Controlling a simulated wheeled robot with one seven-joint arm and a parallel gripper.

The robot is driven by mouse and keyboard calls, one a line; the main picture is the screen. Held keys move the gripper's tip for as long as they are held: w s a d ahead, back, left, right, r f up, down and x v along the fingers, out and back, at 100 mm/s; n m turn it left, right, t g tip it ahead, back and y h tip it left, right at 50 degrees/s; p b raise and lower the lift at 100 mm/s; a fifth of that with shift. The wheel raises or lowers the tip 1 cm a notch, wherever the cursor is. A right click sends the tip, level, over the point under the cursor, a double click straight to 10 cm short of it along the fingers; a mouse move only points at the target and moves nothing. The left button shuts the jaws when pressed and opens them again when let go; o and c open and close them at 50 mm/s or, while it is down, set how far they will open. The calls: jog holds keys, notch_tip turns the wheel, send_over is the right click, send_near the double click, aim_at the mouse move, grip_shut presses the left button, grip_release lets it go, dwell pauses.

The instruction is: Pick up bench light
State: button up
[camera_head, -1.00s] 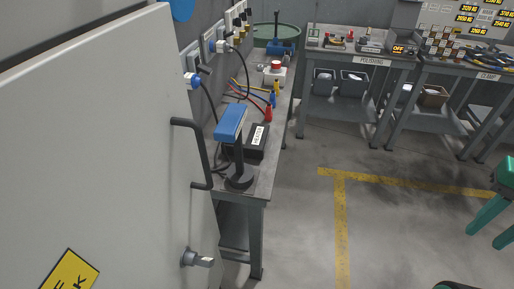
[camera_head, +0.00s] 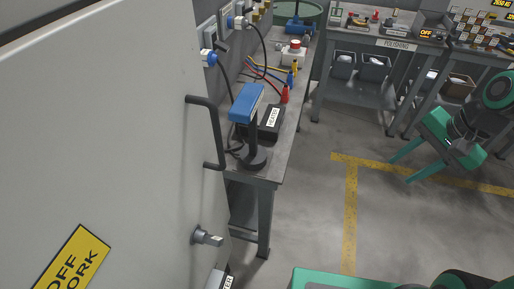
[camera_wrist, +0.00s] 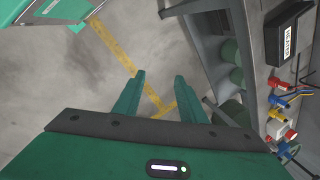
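The bench light (camera_head: 247,105) has a blue head on a dark post and a round dark base. It stands upright near the front end of the narrow grey bench (camera_head: 258,176), beside a black labelled box (camera_head: 266,123). My green gripper (camera_head: 400,169) is at the right in the head view, over the floor and well apart from the light. In the wrist view my gripper (camera_wrist: 160,95) has its two fingers apart, with only floor between them. I cannot make out the light in the wrist view.
A large pale cabinet door (camera_head: 110,120) with a dark handle (camera_head: 205,132) stands close to the light's left. Red, blue and yellow connectors with cables lie behind the light. The polishing table (camera_head: 385,42) is at the back. Open floor (camera_head: 310,200) lies right of the bench.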

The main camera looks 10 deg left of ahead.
jog(key=w+a+f+m+y, duration=0.1)
jog(key=w+a+m+y, duration=0.15)
jog(key=a, duration=0.65)
jog(key=w+a+m+y, duration=0.1)
jog(key=w+a+y, duration=0.15)
jog(key=a, duration=0.65)
jog(key=m+y, duration=0.6)
send_near(256, 127)
jog(key=shift+g, duration=0.4)
jog(key=x, duration=0.4)
jog(key=shift+w+f, duration=0.25)
jog(key=shift+w, duration=0.1)
jog(key=shift+m, duration=0.25)
jog(key=x, duration=0.4)
jog(key=shift+a+r, duration=0.1)
jog(key=shift+a, duration=0.2)
jog(key=shift+w+x, duration=0.1)
jog(key=shift+x, duration=1.55)
jog(key=shift+w+x, duration=0.15)
jog(key=shift+x, duration=1.45)
jog(key=shift+d, duration=0.1)
grip_shut()
